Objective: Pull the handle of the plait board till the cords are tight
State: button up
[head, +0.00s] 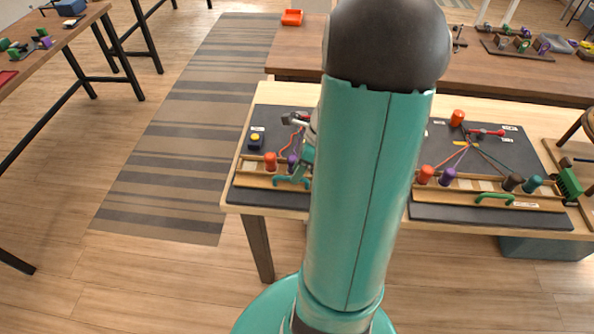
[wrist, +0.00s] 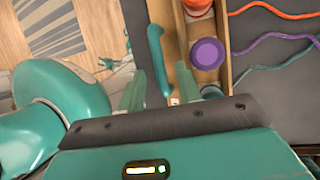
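The left plait board (head: 243,192) lies on the light wooden table, partly hidden behind my arm. Its teal handle (head: 291,181) is on the front edge of a wooden bar. In the wrist view the handle (wrist: 157,60) stands between the two fingers of my gripper (wrist: 160,84), with gaps visible on both sides. My gripper is open. An orange peg (wrist: 197,5) and a purple peg (wrist: 207,54) sit in the wooden bar. The orange cord (wrist: 268,8), purple cord (wrist: 270,42) and teal cord (wrist: 270,70) are wavy and slack. In the head view my gripper (head: 303,168) is partly hidden.
A second board (head: 475,215) with a green handle (head: 495,197) and straight cords lies to the right. A dark brown table (head: 290,62) stands behind.

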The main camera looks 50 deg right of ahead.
jog(key=shift+w+a+f, duration=0.1)
jog(key=shift+a+f, duration=0.1)
jog(key=shift+f, duration=0.25)
grip_shut()
